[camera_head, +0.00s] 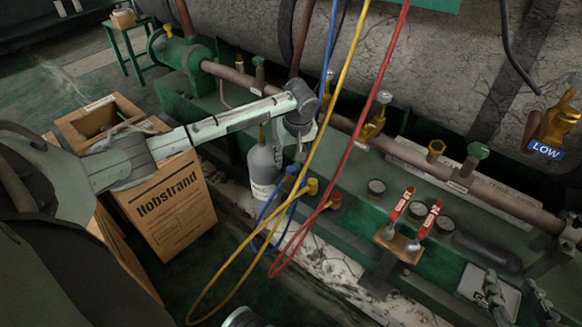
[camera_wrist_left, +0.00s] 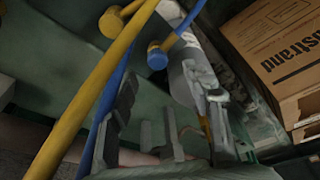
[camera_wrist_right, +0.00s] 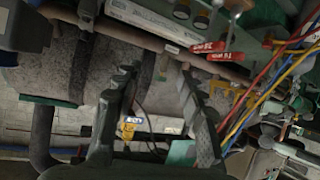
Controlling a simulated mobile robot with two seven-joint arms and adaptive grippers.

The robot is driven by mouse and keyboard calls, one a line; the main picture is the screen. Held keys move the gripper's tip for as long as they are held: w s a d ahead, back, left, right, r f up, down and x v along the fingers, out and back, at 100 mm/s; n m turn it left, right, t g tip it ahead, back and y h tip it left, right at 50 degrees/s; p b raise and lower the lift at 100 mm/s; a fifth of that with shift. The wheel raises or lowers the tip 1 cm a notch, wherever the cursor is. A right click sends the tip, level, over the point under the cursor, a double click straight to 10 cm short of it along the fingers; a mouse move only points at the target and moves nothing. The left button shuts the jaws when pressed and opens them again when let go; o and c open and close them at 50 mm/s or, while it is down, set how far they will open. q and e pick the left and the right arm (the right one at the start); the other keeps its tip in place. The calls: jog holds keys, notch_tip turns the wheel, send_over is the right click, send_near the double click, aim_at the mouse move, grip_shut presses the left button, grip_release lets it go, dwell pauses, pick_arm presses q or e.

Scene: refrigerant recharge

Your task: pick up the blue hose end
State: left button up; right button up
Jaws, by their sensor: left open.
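The blue hose end (camera_head: 291,171) is a blue knob-like fitting beside the grey bottle (camera_head: 263,165) in the head view. In the left wrist view the blue end (camera_wrist_left: 157,56) shows beyond my left fingertips, with the blue hose (camera_wrist_left: 112,75) running down past the fingers. My left gripper (camera_head: 298,152) points down just above the blue end. In its wrist view the gripper (camera_wrist_left: 148,120) is open, with nothing seen gripped. My right gripper (camera_head: 516,300) is at the lower right of the head view; its wrist view (camera_wrist_right: 155,90) shows the fingers spread and empty.
The yellow hose end (camera_head: 312,186) and red hose end (camera_head: 335,201) are close to the blue one, and their hoses hang across this area. Red-handled valves (camera_head: 415,215) and gauges lie right, along the green machine.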

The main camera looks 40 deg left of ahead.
aim_at(291, 169)
pick_arm(q)
jog(key=x, duration=0.2)
jog(key=shift+f, duration=0.3)
jog(key=b+x, duration=0.2)
jog(key=x, duration=0.2)
jog(key=shift+w+f, duration=0.1)
jog(key=shift+w, duration=0.1)
jog(key=shift+w+f, duration=0.1)
jog(key=shift+f, duration=0.05)
grip_shut()
pick_arm(e)
jog(key=a+r+t+y, duration=0.1)
jog(key=a+r+t, duration=0.1)
jog(key=r, duration=0.3)
jog(key=w+a+r+t+y, duration=0.1)
jog(key=a+r+t+y, duration=0.1)
jog(key=a+r+t, duration=0.1)
jog(key=shift+a+r, duration=0.25)
jog(key=shift+r, duration=0.6)
